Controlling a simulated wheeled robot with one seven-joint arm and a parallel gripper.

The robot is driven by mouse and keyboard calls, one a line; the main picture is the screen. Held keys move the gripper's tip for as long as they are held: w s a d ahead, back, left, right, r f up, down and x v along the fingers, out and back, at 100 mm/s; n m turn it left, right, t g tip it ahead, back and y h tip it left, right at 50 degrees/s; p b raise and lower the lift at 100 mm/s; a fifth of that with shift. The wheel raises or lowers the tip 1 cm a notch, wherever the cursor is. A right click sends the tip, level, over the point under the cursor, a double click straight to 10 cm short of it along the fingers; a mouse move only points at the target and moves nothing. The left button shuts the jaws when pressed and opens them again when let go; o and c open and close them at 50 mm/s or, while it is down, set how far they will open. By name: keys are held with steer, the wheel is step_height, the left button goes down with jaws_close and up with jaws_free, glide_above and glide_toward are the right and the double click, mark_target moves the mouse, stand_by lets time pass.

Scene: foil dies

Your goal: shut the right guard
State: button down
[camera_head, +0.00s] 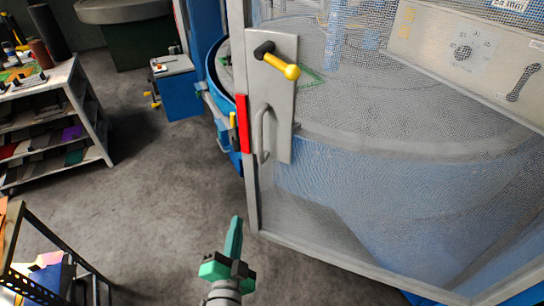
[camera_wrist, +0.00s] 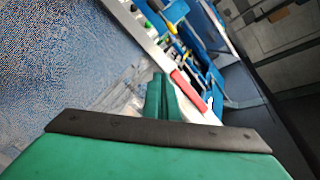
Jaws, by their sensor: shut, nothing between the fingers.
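The right guard is a framed mesh door (camera_head: 350,150) that fills the right of the head view. It carries a pale plate (camera_head: 279,140) with a grey pull handle (camera_head: 262,135) and a yellow-knobbed lever (camera_head: 278,60). A red strip (camera_head: 243,123) runs along its left edge. The mesh (camera_wrist: 50,50) fills the upper left of the wrist view, and the red strip (camera_wrist: 182,83) shows beyond the fingers. My green gripper (camera_head: 236,222) is below and left of the handle, shut and empty, apart from the guard in the head view.
A blue machine with a round table (camera_head: 330,100) stands behind the mesh. A blue box (camera_head: 178,88) juts out left of the guard. Shelves (camera_head: 55,125) stand at the far left, and a metal-framed rack (camera_head: 40,250) at lower left. The grey floor (camera_head: 150,190) between is clear.

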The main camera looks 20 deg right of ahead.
steer(key=w+d+r+m+g+h, duration=0.1)
steer(key=d+r+m+g+h, duration=0.15)
steer(key=r+m, duration=0.3)
steer(key=w+d+r+m+g+h, duration=0.1)
steer(key=r+m+h, duration=0.2)
steer(key=r+m, duration=0.25)
steer(key=m, duration=0.1)
glide_toward(276, 147)
steer(key=x, duration=0.6)
steer(key=shift+w+d, duration=0.15)
steer(key=shift+d, duration=0.05)
